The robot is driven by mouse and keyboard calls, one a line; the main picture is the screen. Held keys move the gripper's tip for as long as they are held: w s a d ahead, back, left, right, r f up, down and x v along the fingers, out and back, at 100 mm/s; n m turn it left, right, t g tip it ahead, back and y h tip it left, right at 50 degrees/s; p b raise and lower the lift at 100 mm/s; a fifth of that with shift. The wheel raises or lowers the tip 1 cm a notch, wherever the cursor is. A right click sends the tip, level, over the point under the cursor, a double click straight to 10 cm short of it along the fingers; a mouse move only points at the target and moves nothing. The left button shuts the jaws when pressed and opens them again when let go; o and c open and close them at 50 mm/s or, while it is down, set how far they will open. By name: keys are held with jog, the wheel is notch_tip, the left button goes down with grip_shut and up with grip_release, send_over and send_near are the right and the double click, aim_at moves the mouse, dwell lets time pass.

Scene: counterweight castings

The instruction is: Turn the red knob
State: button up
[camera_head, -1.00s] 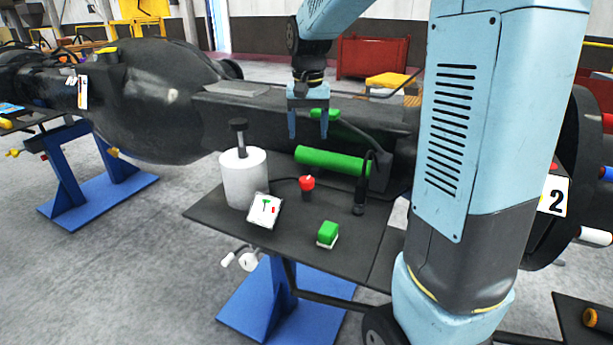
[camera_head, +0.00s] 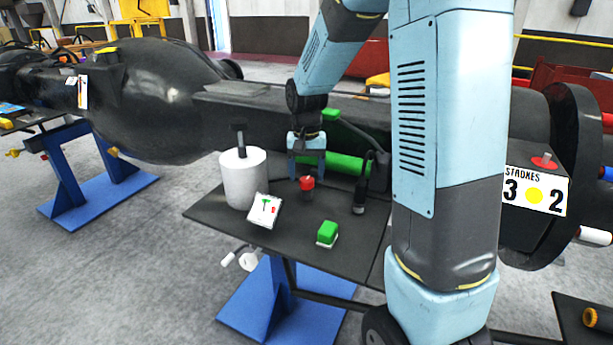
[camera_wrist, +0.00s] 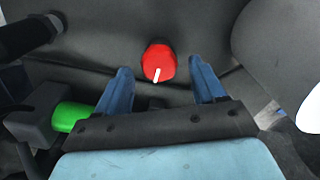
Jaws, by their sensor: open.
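The red knob (camera_head: 307,183) stands on a short dark stem on the dark shelf, between the white cylinder and a black upright handle. In the wrist view the red knob (camera_wrist: 159,63) has a white mark on its top and lies just beyond and between the fingertips. My gripper (camera_head: 306,174) is open, pointing down, above or behind the knob. In the wrist view both blue fingers of my gripper (camera_wrist: 158,75) are spread with a gap between them. I cannot tell the exact height of the fingertips over the knob.
A white cylinder (camera_head: 243,180) with a black post stands left of the knob. A black handle (camera_head: 361,190) stands close right. A green cylinder (camera_head: 345,164) lies behind.

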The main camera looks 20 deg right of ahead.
jog(key=shift+f, duration=0.75)
jog(key=c, duration=1.1)
